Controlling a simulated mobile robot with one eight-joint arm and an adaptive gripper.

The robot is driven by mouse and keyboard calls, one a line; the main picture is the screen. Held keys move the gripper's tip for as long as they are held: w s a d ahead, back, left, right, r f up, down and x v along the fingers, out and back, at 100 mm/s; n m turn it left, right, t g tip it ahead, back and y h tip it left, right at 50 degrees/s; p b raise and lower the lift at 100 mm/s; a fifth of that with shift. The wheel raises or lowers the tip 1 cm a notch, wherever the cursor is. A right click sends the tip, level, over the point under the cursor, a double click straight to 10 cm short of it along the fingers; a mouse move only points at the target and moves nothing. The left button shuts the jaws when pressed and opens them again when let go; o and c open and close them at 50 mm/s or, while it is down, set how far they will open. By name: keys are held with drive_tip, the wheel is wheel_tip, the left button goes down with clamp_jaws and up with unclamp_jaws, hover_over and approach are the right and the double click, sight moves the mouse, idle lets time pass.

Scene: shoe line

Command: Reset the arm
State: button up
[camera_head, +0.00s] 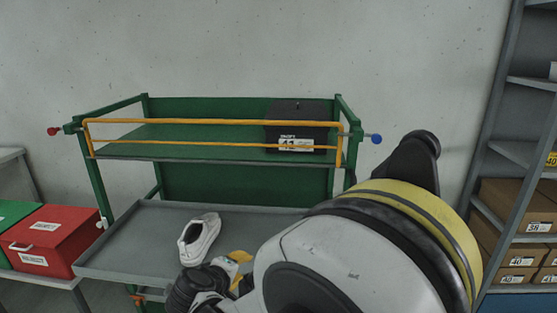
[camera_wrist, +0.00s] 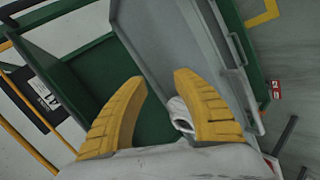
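My gripper (camera_wrist: 158,77) has its two yellow fingers spread apart, with nothing between them. In the head view my gripper (camera_head: 241,268) is low in the middle, just right of a white shoe, and largely hidden by my own arm. The white shoe (camera_head: 199,238) rests on the grey tray (camera_head: 140,237) of a green rack. In the wrist view the shoe (camera_wrist: 179,113) shows partly, behind the right finger. My arm covers the right part of the tray in the head view.
The rack's upper shelf (camera_head: 190,137) holds a black box (camera_head: 297,112) behind an orange rail (camera_head: 200,122). A red box (camera_head: 47,240) stands at the left beside a green one. Shelving with brown boxes (camera_head: 515,206) stands at the right. The tray's left part is bare.

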drive_tip(key=s+d+r+m+g, duration=0.2)
drive_tip(key=s+d+r, duration=0.15)
drive_tip(key=d, duration=0.55)
drive_tip(key=s+d+r+m+g, duration=0.1)
drive_tip(key=s+d+r+m, duration=0.3)
drive_tip(key=d, duration=0.5)
drive_tip(key=s+d+m+y, duration=0.1)
drive_tip(key=s+d+m, duration=0.2)
drive_tip(key=s+d, duration=0.2)
drive_tip(key=s+d+r+m+y, duration=0.1)
drive_tip(key=s+d+m+y, duration=0.1)
drive_tip(key=s+d, duration=0.4)
drive_tip(key=s, duration=0.4)
drive_tip(key=shift+s+d+r+m+g, duration=0.2)
drive_tip(key=shift+s+r+m+g, duration=0.1)
drive_tip(key=shift+s+m, duration=0.1)
drive_tip(key=shift+w, duration=0.1)
